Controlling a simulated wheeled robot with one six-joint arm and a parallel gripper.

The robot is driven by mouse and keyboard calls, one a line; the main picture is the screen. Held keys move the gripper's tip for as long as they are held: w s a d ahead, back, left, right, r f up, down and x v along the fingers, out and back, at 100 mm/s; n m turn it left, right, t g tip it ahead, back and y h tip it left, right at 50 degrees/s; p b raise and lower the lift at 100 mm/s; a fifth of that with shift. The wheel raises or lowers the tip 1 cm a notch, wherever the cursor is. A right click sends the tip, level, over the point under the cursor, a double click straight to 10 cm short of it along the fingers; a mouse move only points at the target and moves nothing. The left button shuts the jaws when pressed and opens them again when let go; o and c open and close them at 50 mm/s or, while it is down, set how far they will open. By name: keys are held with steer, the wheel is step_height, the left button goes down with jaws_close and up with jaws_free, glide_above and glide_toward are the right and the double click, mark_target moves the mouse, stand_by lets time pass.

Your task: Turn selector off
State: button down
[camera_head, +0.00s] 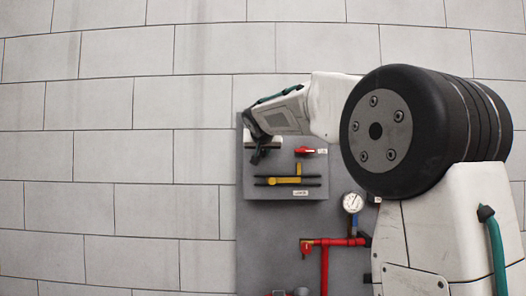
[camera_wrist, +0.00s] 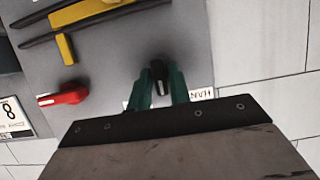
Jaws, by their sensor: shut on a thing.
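The selector is a black knob (camera_wrist: 158,70) with a light pointer mark on the grey panel. In the wrist view it sits between the green fingers of my gripper (camera_wrist: 161,88), which is shut on it. A white label (camera_wrist: 201,94) is beside the knob, partly covered by a finger. In the head view my gripper (camera_head: 262,150) is at the upper left of the grey panel (camera_head: 286,210). It hides the selector there.
Below is a yellow lever (camera_head: 286,180) between dark bars. A gauge (camera_head: 353,202) and red pipe (camera_head: 325,262) are lower. The block wall (camera_head: 110,130) at left is bare.

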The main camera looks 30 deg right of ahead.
steer(key=c, duration=1.4)
jaws_free()
steer(key=shift+c, duration=0.2)
steer(key=v, duration=0.8)
steer(key=shift+f, duration=0.15)
